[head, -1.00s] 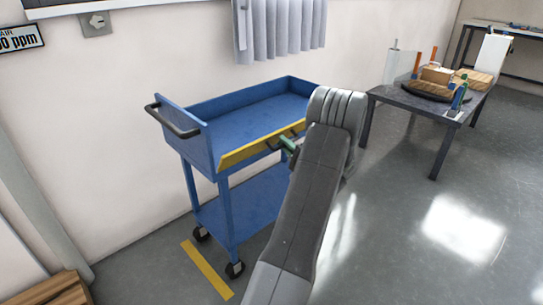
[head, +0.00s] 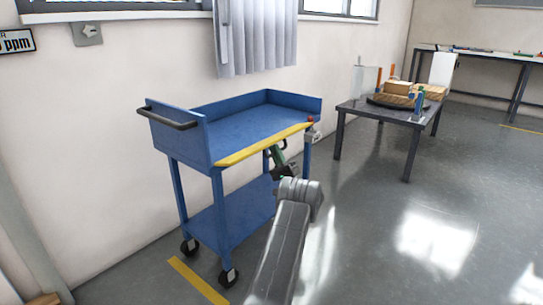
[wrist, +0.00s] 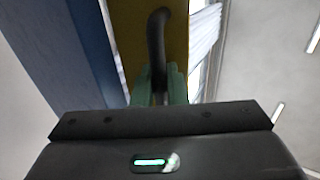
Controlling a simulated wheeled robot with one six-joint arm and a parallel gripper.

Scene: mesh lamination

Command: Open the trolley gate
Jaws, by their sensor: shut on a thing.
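The blue trolley (head: 190,146) stands by the wall with its yellow gate (head: 262,146) along the front edge of the upper tray. In the head view the gate shows as a narrow yellow band; its exact tilt is hard to tell. My gripper (head: 277,152) is just below and in front of the gate. In the wrist view the green fingers of my gripper (wrist: 160,88) are closed around a black curved handle (wrist: 158,35) on the yellow panel (wrist: 180,40). A small red knob (head: 310,119) and grey fitting (head: 313,135) sit at the gate's right end.
The lower shelf (head: 215,222) and upper tray look empty. A dark table (head: 385,112) with boxes stands to the right, and a bench (head: 490,56) is farther back. The floor right of the trolley is clear. A yellow floor line (head: 198,281) lies near its wheels.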

